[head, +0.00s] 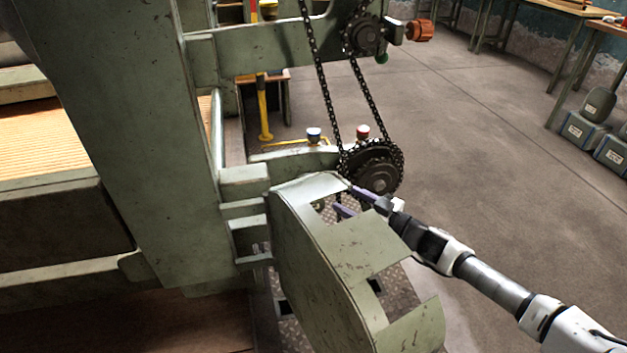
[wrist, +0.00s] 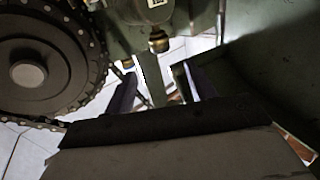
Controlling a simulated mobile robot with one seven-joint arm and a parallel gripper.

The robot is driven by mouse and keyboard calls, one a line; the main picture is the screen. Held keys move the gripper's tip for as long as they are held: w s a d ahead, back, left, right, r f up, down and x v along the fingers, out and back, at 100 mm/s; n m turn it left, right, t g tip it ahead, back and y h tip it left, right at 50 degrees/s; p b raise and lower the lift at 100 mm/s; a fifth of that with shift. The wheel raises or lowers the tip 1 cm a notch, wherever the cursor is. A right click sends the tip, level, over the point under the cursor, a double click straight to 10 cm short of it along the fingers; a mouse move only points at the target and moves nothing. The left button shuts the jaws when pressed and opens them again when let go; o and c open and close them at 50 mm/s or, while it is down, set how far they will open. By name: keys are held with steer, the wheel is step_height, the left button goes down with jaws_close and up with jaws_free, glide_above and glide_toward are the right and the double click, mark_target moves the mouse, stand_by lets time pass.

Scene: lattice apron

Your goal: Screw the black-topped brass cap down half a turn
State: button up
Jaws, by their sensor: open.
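My gripper (head: 344,198) reaches in from the right at the green curved guard (head: 330,262), its two purple fingers apart and empty. A small fitting (head: 318,205) shows in the guard's opening, just left of the fingertips; it is too small to tell its top. In the wrist view, my open gripper (wrist: 156,84) has a brass-coloured cap (wrist: 158,41) beyond and above its fingers, apart from them. The cap hangs below a dark body with a white label, and its top colour is unclear.
A chain and sprocket (head: 378,172) stand close behind my gripper; the sprocket fills the left of the wrist view (wrist: 32,70). A blue-topped cap (head: 314,135) and a red-topped cap (head: 362,132) stand on the frame behind. Open floor (head: 480,150) lies to the right.

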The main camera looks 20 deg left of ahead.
steer(key=p+x, duration=0.1)
steer(key=x, duration=1)
steer(key=shift+a, duration=0.1)
steer(key=c, duration=1)
steer(key=shift+s, duration=0.1)
